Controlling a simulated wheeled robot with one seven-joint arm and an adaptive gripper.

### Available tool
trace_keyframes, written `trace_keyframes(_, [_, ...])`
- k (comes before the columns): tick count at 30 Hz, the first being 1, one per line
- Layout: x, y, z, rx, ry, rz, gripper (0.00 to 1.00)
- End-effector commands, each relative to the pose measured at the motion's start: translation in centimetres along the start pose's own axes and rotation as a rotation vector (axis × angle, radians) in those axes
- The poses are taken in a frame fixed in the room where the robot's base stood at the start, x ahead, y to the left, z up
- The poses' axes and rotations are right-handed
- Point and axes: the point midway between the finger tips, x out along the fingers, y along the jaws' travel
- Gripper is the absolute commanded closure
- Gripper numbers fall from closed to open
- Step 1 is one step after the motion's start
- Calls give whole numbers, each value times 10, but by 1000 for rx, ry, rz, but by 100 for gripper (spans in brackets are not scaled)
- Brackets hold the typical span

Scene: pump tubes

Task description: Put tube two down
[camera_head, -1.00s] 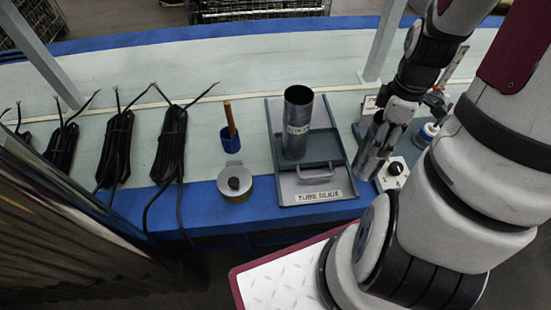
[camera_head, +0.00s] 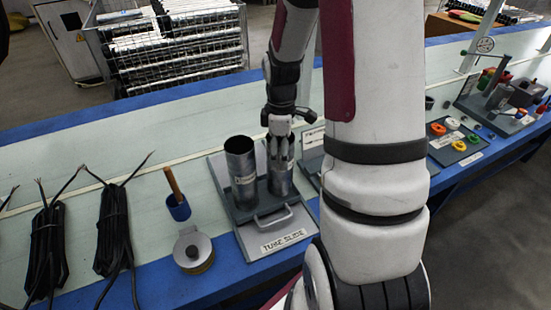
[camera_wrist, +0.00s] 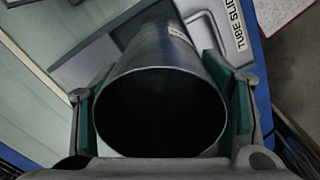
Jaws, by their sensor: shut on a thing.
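The held tube, a grey metal cylinder (camera_head: 280,180), is upright or nearly so over the right part of the tube slide (camera_head: 275,243). My gripper (camera_head: 279,150) is shut around its upper part. In the wrist view the tube (camera_wrist: 150,52) lies between the green-padded fingers of my gripper (camera_wrist: 160,88), its open dark end towards the camera. Another grey tube (camera_head: 241,172) stands upright on the slide, just left of the held one. The held tube's lower end is close to the slide; I cannot tell whether it touches.
The slide has a handle (camera_head: 274,219) at its front. Left of it are a blue cup (camera_head: 178,209) with a wooden-handled tool, a round tape-like item (camera_head: 194,252) and black cable bundles (camera_head: 113,230). Coloured parts on a dark tray (camera_head: 458,142) lie to the right.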

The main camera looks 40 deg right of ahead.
Motion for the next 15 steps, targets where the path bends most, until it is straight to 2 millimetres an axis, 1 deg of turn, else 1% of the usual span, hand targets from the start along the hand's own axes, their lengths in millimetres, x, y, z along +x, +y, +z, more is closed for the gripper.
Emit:
trace_keyframes(1, [0, 4, -3, 0, 0, 1, 75])
trace_keyframes(8, [2, 15, -13, 0, 0, 1, 75])
trace_keyframes(12, [25, 12, -12, 1, -1, -3, 75])
trace_keyframes(15, [36, 13, -11, 1, 0, -1, 75])
